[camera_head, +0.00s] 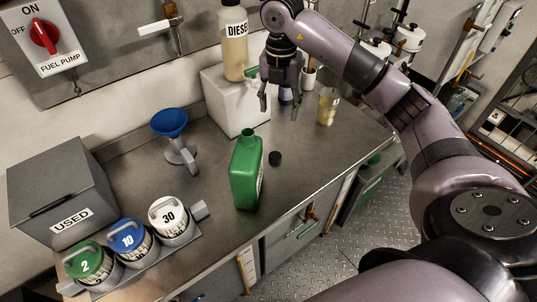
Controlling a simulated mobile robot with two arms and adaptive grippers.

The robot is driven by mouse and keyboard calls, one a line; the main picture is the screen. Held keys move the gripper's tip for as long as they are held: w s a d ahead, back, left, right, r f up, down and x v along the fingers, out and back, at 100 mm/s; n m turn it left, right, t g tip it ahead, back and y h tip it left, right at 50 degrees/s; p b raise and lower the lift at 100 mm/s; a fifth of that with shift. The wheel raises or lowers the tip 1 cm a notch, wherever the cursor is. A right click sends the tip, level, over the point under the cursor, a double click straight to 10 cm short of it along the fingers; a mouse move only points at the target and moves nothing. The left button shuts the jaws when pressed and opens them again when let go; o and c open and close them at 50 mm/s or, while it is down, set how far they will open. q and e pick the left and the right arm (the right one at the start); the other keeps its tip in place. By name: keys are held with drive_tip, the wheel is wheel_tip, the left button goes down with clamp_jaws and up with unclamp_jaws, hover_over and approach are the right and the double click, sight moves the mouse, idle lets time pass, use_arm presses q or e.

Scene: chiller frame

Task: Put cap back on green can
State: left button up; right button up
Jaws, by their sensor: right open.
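The green can (246,172) stands upright on the metal workbench, its neck uncovered at the top. A small dark cap (275,158) lies on the bench just to the right of the can, apart from it. My right gripper (279,108) hangs fingers down above the back of the bench, in front of the white box, with its fingers apart and nothing visible between them. It is behind and above the can and cap, touching neither. My left gripper is not in view.
A white box (228,104) carries a DIESEL bottle (233,45) close to my right gripper. A jar (327,106) stands right of it. A blue funnel (170,122) on a stand, a USED bin (62,190) and numbered containers (128,241) occupy the left.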

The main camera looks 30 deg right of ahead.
drive_tip(key=p, duration=0.2)
hover_over(275, 156)
drive_tip(key=f, duration=0.7)
drive_tip(key=d+f, duration=0.1)
drive_tip(key=f, duration=0.3)
drive_tip(key=shift+s+f, duration=0.1)
drive_tip(key=shift+s, duration=0.05)
drive_tip(key=shift+f, duration=0.3)
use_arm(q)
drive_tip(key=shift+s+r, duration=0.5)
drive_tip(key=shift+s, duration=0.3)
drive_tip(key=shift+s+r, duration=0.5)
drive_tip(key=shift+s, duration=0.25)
use_arm(e)
drive_tip(key=shift+a, duration=0.1)
drive_tip(key=shift+a+f+p, duration=0.2)
drive_tip(key=shift+f+p, duration=0.2)
drive_tip(key=shift+f, duration=0.95)
drive_tip(key=shift+a+f+p, duration=0.15)
drive_tip(key=shift+f+p, duration=0.25)
drive_tip(key=shift+f, duration=0.9)
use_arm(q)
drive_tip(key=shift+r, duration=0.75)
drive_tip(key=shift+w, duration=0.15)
use_arm(e)
drive_tip(key=shift+w, duration=0.2)
drive_tip(key=c, duration=0.9)
